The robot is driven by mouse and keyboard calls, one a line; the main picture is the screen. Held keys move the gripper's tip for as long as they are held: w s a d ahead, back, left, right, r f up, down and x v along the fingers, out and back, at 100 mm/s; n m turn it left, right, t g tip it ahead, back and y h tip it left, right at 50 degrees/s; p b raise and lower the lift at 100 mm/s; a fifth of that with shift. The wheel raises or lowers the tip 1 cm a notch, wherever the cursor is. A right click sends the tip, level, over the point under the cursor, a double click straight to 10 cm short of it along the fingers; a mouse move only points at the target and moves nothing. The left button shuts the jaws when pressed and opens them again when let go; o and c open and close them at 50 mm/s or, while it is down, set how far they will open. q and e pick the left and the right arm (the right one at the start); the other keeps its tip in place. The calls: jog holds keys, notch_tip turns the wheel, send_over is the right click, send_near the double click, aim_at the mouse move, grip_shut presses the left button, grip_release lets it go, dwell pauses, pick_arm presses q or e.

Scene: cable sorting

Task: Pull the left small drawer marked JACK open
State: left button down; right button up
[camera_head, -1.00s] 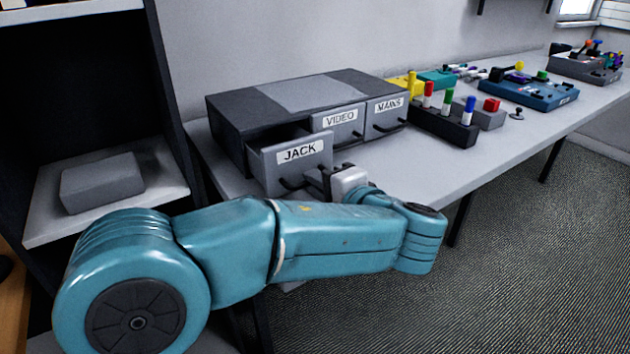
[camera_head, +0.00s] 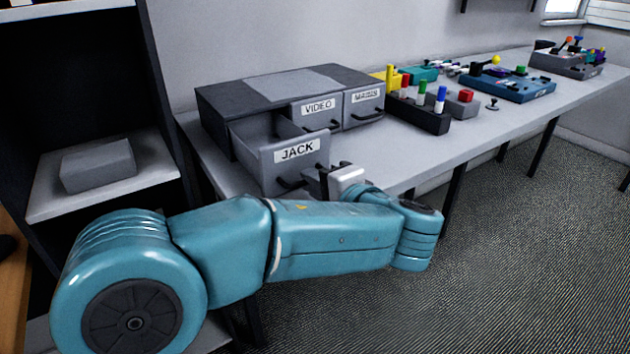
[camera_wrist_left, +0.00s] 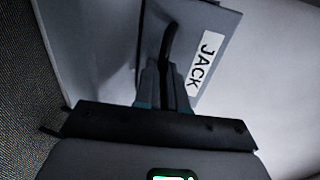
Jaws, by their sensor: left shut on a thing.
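The grey JACK drawer (camera_head: 294,166) is the left one in the dark three-drawer unit (camera_head: 222,100). It stands clearly out from the unit, and its hollow inside shows from above. My left gripper (camera_head: 312,183) is at the front of this drawer, shut on its dark bar handle. In the left wrist view, the fingers (camera_wrist_left: 165,85) close around the handle (camera_wrist_left: 170,42), beside the JACK label (camera_wrist_left: 206,62). My left arm hides part of the table below the drawer. My right gripper is not in view.
The VIDEO drawer (camera_head: 316,113) and MAINS drawer (camera_head: 363,105) are shut. A dark block with coloured plugs (camera_head: 418,113) and a blue box (camera_head: 515,86) stand to the right on the table. A shelf with a grey block (camera_head: 98,166) is at the left. The table's front right is clear.

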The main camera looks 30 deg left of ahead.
pick_arm(q)
jog(key=shift+d+r, duration=0.1)
jog(key=shift+w, duration=0.1)
jog(key=c, duration=1.2)
grip_release()
jog(key=shift+a, duration=0.2)
jog(key=p+v, duration=0.3)
jog(key=v, duration=1.3)
jog(key=shift+r, duration=0.1)
